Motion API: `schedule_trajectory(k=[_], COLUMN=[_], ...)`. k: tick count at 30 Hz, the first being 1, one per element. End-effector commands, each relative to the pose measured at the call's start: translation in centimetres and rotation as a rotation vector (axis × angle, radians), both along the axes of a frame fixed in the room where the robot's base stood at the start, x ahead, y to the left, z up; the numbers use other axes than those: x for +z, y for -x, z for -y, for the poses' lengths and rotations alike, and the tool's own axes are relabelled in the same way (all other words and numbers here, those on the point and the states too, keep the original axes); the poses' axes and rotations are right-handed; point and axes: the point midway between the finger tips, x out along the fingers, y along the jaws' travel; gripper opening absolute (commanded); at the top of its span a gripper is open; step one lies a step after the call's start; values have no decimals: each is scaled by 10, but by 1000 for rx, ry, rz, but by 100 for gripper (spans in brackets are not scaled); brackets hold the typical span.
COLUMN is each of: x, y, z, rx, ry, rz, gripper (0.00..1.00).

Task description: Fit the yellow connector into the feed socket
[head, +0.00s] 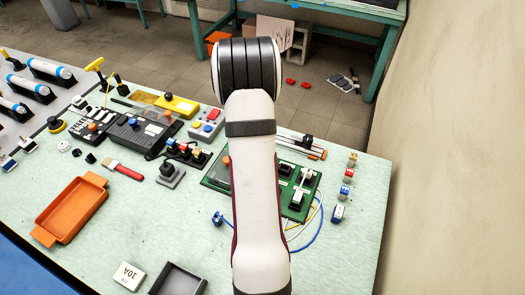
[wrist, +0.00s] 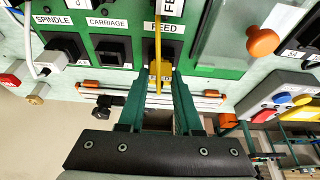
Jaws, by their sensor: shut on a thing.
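In the wrist view, the green board (wrist: 215,72) has labelled SPINDLE, CARRIAGE and FEED positions. My gripper (wrist: 161,80) has its two green fingers shut on the yellow connector (wrist: 163,70). The connector is at the dark feed socket (wrist: 176,48), just under the FEED label, and partly covers it. I cannot tell whether it is seated or only in front. A yellow cable (wrist: 158,35) runs across the socket to the connector. The carriage socket (wrist: 110,50) looks empty. In the head view, my arm covers the gripper, the connector and part of the board (head: 299,215).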

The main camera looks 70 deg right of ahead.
Motion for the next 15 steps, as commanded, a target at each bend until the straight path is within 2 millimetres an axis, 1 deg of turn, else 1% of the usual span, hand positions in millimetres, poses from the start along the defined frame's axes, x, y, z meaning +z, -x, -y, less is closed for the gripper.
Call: schedule_trajectory(k=[4, 5, 9, 10, 15], x=[-4, -3, -3, -3, -3], y=[0, 0, 0, 0, 0], z=[0, 0, 0, 0, 0], rx=[2, 1, 1, 1, 1], ry=[-1, 0, 0, 0, 0], rz=[-1, 1, 1, 1, 1], gripper=[0, 39, 64, 68, 68])
